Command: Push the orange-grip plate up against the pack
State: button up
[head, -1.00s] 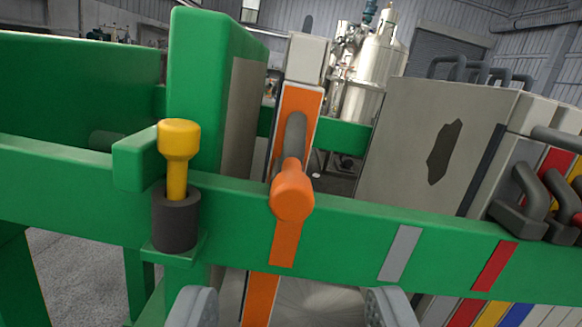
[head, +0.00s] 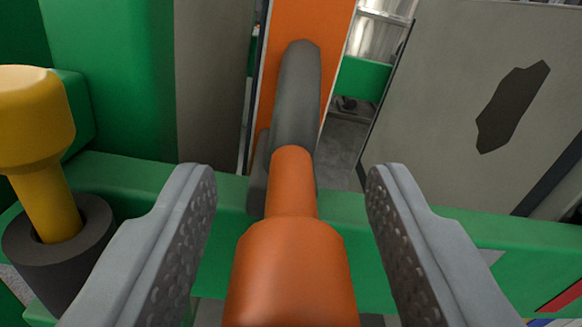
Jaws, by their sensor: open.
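The orange-grip plate (head: 336,22) stands upright in the upper middle of the head view, with a grey handle (head: 297,95) on its face. Its orange grip (head: 292,265) points toward me. My gripper (head: 288,185) is open, one finger on each side of the grip, with visible gaps and no contact seen. The pack's nearest plate (head: 440,110) is grey with a dark patch and stands to the right. A gap separates it from the orange-grip plate. The rest of the pack is mostly out of view.
A green rail (head: 440,225) crosses behind my fingers. A yellow-handled pin (head: 35,120) sits in a dark socket (head: 60,255) close to my left finger. A green block (head: 105,80) stands left of the plate.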

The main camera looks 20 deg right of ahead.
grip_shut()
dwell(0.3)
jog(key=shift+d, duration=0.15)
jog(key=s+d, duration=0.3)
jog(key=d, duration=0.7)
jog(key=s+d, duration=0.2)
jog(key=d, duration=0.8)
jog(key=shift+s, duration=0.4)
jog(key=shift+d, duration=0.1)
